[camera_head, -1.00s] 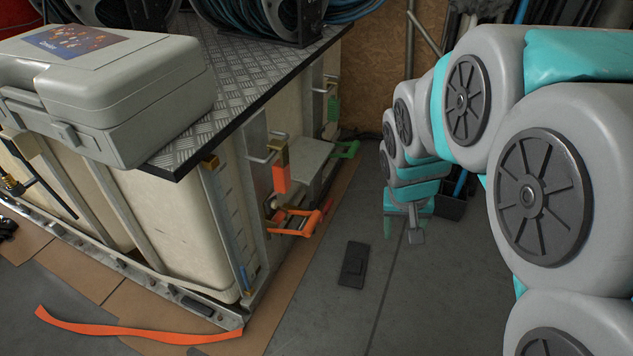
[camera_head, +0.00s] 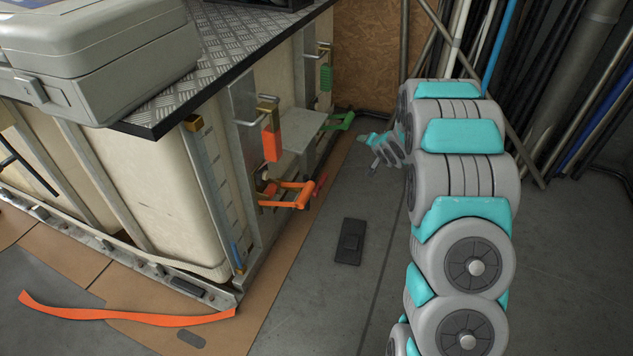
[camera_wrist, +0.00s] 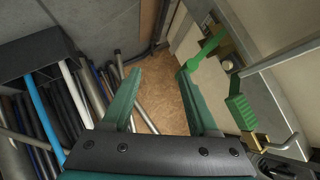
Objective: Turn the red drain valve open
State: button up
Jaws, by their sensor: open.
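On the tank frame in the head view, a vertical orange-red handle (camera_head: 271,145) hangs below a brass-coloured fitting. Below it, an orange lever (camera_head: 285,196) sticks out to the right, with a small darker red part (camera_head: 320,186) by its end. I cannot tell which of these is the red drain valve. My gripper (camera_head: 374,150) is open and empty, right of and beyond them, touching nothing. In the wrist view my gripper (camera_wrist: 158,76) has its two green fingers apart, with a green lever (camera_wrist: 206,48) just right of the right finger. No red part shows there.
A green lever (camera_head: 341,121) and green grip (camera_head: 325,77) sit farther back on the frame. A grey case (camera_head: 100,55) rests on the tread-plate top. A black pad (camera_head: 349,241) and orange strap (camera_head: 120,312) lie on the floor. Pipes (camera_head: 570,90) lean at the right.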

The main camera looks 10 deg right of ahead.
aim_at(325, 182)
jog(key=a+f+m+t+y+b, duration=0.1)
jog(key=a+f+y, duration=0.2)
jog(key=f, duration=0.3)
jog(key=w+a+f+m+t+y+b, duration=0.1)
jog(key=a+f+y+b, duration=0.1)
jog(key=f, duration=0.4)
jog(key=a+f+t+y+b, duration=0.1)
jog(key=a+f+y, duration=0.3)
jog(key=a+f, duration=0.1)
jog(key=shift+w+f+m+y+b, duration=0.15)
jog(key=shift+f+m+y+b, duration=0.25)
jog(key=shift+f, duration=0.2)
jog(key=shift+s+a+f+y, duration=0.25)
jog(key=shift+s+a+y, duration=0.05)
jog(key=shift+s+a, duration=0.1)
jog(key=b+x, duration=0.1)
jog(key=x, duration=0.6)
jog(key=shift+w+a, duration=0.25)
jog(key=shift+w, duration=0.1)
jog(key=shift+r, duration=0.1)
grip_shut()
